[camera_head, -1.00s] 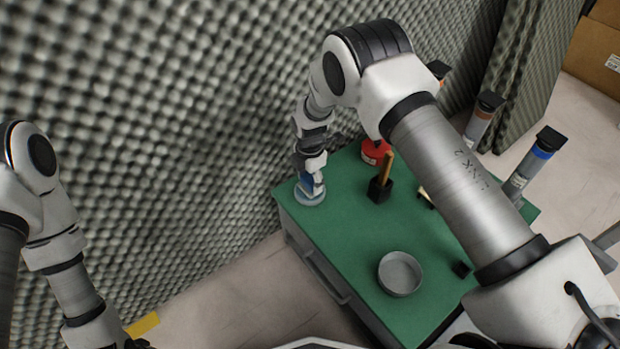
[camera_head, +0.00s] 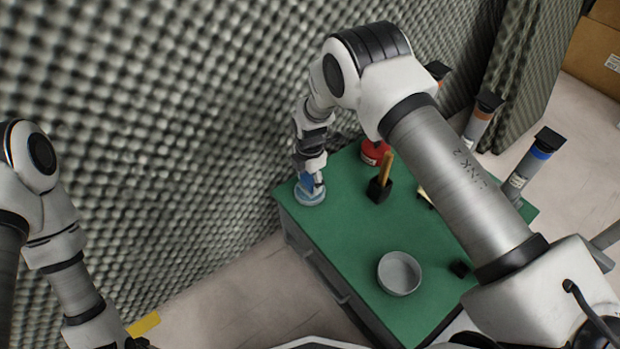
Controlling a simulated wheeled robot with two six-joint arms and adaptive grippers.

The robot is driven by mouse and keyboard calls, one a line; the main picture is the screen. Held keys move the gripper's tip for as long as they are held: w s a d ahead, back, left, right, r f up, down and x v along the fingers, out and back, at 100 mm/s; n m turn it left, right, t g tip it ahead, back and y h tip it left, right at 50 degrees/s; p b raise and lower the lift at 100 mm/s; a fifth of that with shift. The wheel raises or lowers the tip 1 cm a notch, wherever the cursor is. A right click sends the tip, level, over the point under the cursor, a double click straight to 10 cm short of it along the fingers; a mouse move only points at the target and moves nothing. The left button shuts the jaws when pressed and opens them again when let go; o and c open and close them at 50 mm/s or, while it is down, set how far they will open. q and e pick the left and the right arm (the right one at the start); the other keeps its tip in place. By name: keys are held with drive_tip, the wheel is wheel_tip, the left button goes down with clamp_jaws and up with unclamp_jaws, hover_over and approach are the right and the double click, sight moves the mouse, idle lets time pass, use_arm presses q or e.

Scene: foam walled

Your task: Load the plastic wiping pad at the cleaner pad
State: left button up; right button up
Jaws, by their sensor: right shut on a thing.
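My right gripper (camera_head: 312,184) is shut on a small blue piece (camera_head: 306,182), which seems to be the plastic wiping pad. It holds the piece low over a round pale blue-grey disc (camera_head: 309,199), which seems to be the cleaner pad, at the left back corner of the green table. The fingers hide part of both, and I cannot tell whether the blue piece touches the disc. Only the tip of my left gripper (camera_head: 140,343) shows at the bottom edge, away from the table; its jaws cannot be made out.
The green table (camera_head: 345,235) also bears a round grey dish (camera_head: 400,273), a black block with an upright wooden handle (camera_head: 381,188), and a red container (camera_head: 374,152). A grey foam wall (camera_head: 180,150) stands close behind the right gripper. The table's middle is clear.

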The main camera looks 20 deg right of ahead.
sight(310, 178)
idle(0.4)
wheel_tip(310, 178, up, 7)
drive_tip(key=p, duration=0.7)
